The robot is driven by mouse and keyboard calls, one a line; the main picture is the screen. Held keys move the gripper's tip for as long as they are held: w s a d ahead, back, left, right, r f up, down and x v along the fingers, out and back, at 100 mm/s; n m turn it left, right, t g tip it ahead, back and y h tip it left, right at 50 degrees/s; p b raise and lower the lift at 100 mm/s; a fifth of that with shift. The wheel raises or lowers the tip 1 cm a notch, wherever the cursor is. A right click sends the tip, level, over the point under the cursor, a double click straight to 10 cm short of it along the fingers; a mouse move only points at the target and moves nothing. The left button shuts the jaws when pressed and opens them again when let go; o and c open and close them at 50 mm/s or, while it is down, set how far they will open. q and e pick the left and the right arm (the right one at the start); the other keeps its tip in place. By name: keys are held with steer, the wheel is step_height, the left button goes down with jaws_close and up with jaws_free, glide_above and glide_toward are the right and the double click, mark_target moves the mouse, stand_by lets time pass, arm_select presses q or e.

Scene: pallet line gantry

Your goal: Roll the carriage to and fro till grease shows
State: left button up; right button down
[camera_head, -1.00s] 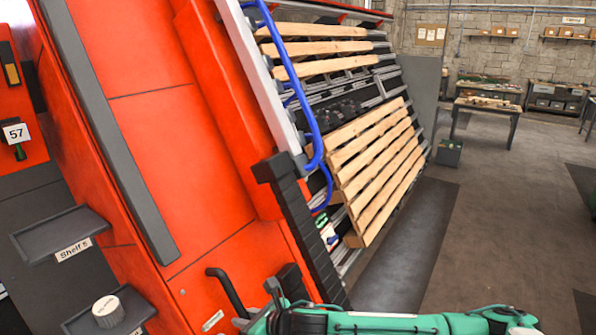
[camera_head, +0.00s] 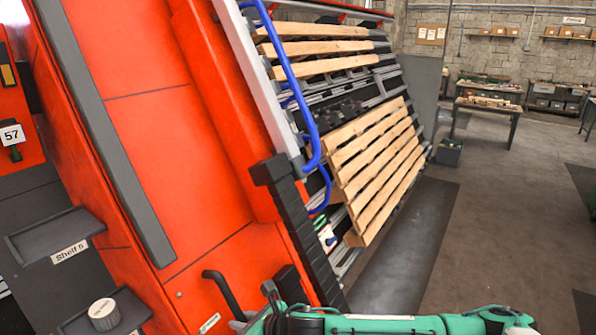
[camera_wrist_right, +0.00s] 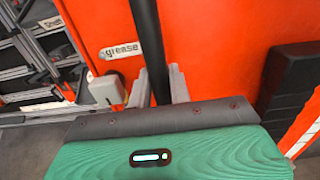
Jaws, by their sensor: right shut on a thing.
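The carriage (camera_head: 185,130) is a tall orange housing that fills the left of the head view. A black bar handle (camera_head: 222,292) stands out from its lower front. My right gripper (camera_head: 240,323) is at the lower end of this handle. In the right wrist view the grey fingers of my right gripper (camera_wrist_right: 160,88) are shut around the black handle (camera_wrist_right: 148,45). A label reading "grease" (camera_wrist_right: 122,50) is on the orange panel beside it. I cannot make out any grease on the rails. My left gripper is not in view.
Wooden pallets (camera_head: 375,175) lean on the rack right of the carriage, with a blue hose (camera_head: 303,110) before them. Grey shelves (camera_head: 55,235) jut out at left; the lower one holds a round white-topped pot (camera_head: 103,313). The floor (camera_head: 490,220) at right is largely clear.

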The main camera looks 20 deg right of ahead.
steer(key=shift+w+d+p, duration=0.4)
steer(key=shift+d, duration=0.15)
stand_by(0.4)
steer(key=shift+w+d, duration=0.15)
steer(key=shift+d, duration=0.15)
stand_by(0.3)
steer(key=shift+s+a+f, duration=0.2)
steer(key=shift+s+a, duration=0.25)
steer(key=shift+a, duration=0.05)
stand_by(0.4)
steer(key=shift+s+a+p, duration=0.1)
steer(key=shift+p, duration=0.2)
steer(key=shift+s+a, duration=0.1)
steer(key=shift+a, duration=0.25)
steer(key=shift+d, duration=0.2)
steer(key=c, duration=0.8)
jaws_free()
steer(key=shift+w, duration=0.3)
steer(key=shift+c, duration=0.2)
steer(key=shift+r, duration=0.1)
